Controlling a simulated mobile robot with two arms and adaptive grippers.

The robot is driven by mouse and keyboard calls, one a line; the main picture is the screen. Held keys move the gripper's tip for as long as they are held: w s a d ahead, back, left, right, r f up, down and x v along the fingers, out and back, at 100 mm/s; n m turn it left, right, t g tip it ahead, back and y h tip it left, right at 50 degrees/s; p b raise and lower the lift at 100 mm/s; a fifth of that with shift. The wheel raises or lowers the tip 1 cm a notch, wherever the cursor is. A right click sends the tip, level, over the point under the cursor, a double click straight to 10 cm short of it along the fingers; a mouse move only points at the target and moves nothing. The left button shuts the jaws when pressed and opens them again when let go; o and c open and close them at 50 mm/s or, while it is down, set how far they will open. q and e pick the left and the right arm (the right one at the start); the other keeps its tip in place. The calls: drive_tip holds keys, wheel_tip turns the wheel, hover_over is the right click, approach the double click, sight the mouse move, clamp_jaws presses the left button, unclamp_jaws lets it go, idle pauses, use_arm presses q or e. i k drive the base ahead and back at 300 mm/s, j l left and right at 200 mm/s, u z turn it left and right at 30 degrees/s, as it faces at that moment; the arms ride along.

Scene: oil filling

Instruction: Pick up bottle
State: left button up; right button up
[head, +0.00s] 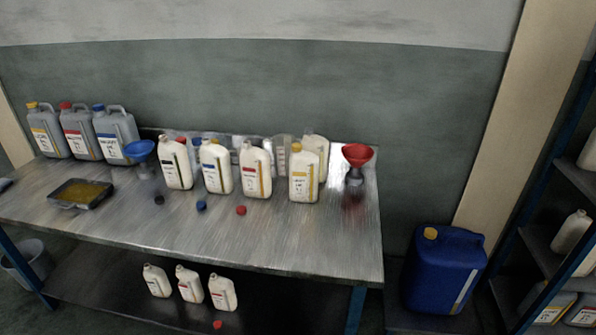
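Several white bottles stand upright in a loose row on the metal table (300,236). From left, one has a dark label (177,166), one a blue label (216,168), one a red label (255,171) and one a yellow label and yellow cap (303,176). Another white bottle (317,148) is partly hidden behind the yellow-labelled one. Three smaller white bottles stand on the lower shelf: left (157,281), middle (189,284) and right (222,293). Neither of my grippers is in view.
Three grey canisters (80,133), a blue funnel (141,150), a tray of yellowish liquid (60,200) and a red funnel (358,155) are on the table. Loose caps, blue (201,205) and red (241,210), lie in front. A blue jerrycan (440,275) and shelf rack (541,247) stand right.

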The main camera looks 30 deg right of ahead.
sight(304, 166)
drive_tip(key=i+z, duration=0.1)
drive_tip(key=z, duration=0.6)
